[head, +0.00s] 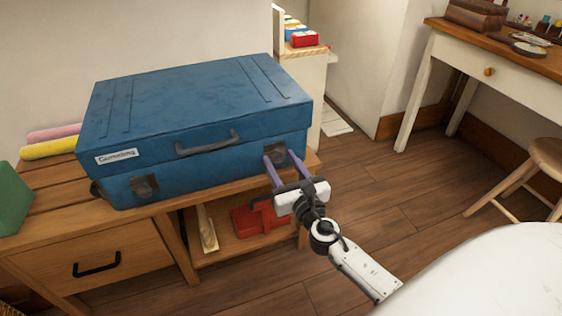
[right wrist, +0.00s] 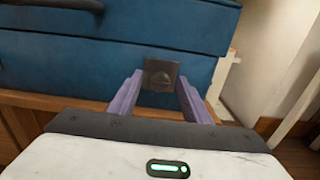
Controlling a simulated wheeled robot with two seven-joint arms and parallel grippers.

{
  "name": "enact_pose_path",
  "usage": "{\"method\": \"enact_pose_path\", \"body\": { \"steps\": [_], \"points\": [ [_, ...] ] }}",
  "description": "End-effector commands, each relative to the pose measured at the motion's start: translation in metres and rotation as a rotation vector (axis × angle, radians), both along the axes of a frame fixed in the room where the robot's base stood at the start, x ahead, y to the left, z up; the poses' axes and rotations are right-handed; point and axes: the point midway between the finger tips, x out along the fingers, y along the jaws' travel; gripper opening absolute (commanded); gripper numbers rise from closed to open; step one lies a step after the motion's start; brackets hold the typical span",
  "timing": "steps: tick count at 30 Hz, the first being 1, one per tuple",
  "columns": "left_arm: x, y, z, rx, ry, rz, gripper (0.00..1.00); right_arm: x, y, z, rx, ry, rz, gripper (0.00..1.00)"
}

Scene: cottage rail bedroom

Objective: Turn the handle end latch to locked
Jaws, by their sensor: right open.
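A closed blue case (head: 190,110) lies on a wooden bench, with a dark handle (head: 207,142) on its front. A dark latch (head: 144,187) sits on the front at the left. A second dark latch (head: 277,155) sits at the right end, partly behind my right gripper (head: 283,165). In the right wrist view this latch (right wrist: 160,75) shows as a dark square plate with a round knob. My right gripper (right wrist: 160,93) is open, its purple fingers on either side of the latch. I cannot tell whether they touch it. My left gripper is not in view.
The bench (head: 60,205) has a drawer with a black pull (head: 96,265) and a shelf with a red object (head: 262,218). A green object (head: 12,198) and pink and yellow rolls (head: 50,148) lie left of the case. Open floor (head: 400,205) lies to the right.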

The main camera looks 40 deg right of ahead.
Motion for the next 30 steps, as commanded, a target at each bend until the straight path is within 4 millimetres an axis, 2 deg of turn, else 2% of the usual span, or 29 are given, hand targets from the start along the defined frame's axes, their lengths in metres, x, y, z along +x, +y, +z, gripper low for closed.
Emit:
{"method": "enact_pose_path", "body": {
  "steps": [10, 17, 30],
  "points": [
    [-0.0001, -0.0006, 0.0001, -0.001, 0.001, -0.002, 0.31, 0.0046, -0.0012, -0.0002, 0.001, 0.001, 0.000, 0.44],
    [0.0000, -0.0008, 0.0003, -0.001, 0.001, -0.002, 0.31, 0.0044, -0.0012, -0.0001, 0.001, 0.001, 0.000, 0.05],
    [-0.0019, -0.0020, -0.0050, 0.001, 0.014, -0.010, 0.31, 0.0042, -0.0014, -0.0008, 0.092, -0.022, 0.000, 0.04]
  ]
}}
